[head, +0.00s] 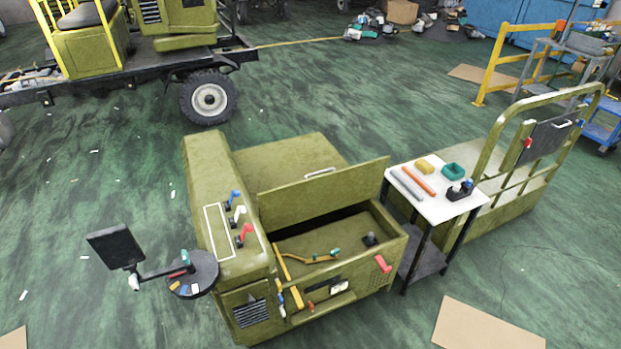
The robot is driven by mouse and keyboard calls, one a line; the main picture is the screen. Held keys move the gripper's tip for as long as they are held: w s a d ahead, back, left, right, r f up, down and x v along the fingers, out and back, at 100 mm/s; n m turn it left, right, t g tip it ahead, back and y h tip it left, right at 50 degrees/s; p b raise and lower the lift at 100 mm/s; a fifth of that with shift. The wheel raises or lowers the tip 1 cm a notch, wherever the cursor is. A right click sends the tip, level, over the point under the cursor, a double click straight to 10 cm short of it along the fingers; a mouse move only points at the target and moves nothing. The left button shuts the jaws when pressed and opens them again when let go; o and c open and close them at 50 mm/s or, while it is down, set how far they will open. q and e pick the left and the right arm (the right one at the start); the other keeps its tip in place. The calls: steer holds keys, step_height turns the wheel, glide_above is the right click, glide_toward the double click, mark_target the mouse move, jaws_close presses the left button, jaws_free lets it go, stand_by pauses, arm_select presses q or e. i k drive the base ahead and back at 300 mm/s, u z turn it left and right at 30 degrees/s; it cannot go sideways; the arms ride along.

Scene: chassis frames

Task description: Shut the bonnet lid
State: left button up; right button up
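The bonnet lid (322,195) is an olive-green panel on the olive chassis unit (292,176) in the middle of the head view. It stands raised and tilted, its broad face toward me. The bay in front of it is open, with a dark gap under the lid. Inside the bay are a yellow-orange rod (308,257) with a teal end and a small black knob (370,239). A red handle (383,264) sits on the bay's front right edge. Neither of my grippers shows in the head view.
Blue, white and red levers (238,214) stand on the console left of the bay. A black screen (116,246) and round tray (192,274) stick out at left. A white-topped table (436,205) with tools stands close at right. Cardboard (487,328) lies on the floor.

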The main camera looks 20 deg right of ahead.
mark_target(279, 208)
steer(key=u, duration=1.65)
steer(key=i, duration=3.2)
steer(key=z, duration=2.2)
steer(key=i, duration=1.75)
steer(key=z, duration=0.95)
steer(key=i, duration=0.65)
steer(key=z, duration=1.25)
